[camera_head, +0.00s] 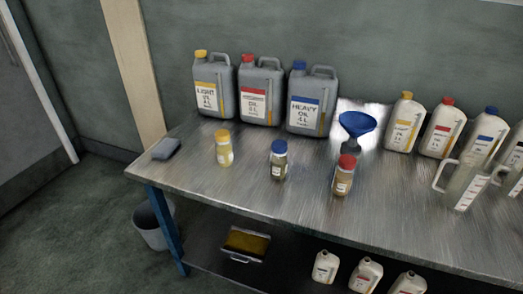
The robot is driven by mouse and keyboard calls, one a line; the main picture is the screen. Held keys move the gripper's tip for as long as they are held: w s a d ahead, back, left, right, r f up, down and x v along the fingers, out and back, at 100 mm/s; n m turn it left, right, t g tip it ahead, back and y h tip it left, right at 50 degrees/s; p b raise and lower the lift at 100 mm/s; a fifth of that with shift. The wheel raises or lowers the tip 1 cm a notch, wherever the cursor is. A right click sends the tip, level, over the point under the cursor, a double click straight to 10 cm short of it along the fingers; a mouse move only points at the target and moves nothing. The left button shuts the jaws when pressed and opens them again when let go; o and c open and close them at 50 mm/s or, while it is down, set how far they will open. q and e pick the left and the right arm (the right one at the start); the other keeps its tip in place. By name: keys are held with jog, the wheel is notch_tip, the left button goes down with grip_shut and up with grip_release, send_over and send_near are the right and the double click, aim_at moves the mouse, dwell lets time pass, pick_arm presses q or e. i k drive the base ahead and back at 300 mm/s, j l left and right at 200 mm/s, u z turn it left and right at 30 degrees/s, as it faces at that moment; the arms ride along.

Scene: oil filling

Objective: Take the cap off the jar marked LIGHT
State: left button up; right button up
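Three small jars stand upright and capped on the metal workbench (230,190). The left jar (224,158) has a yellow cap (222,136) and pale yellow contents. The middle jar (278,171) has a blue cap (279,146) and dark contents. The right jar (342,184) has a red cap (347,162) and amber contents. The writing on the jar labels is too small to read. The large can marked LIGHT OIL (212,98) has a yellow cap like the left jar's. Neither of my grippers is in view.
Grey cans with red (259,102) and blue (310,115) caps stand behind the jars. A blue funnel (357,124) is behind the red-capped jar. White bottles (404,130) and a clear jug (463,186) stand right. A grey pad (166,149) lies left. The bench front is clear.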

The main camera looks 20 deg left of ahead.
aim_at(224, 151)
jog(key=j+z, duration=1.05)
jog(key=j, duration=0.15)
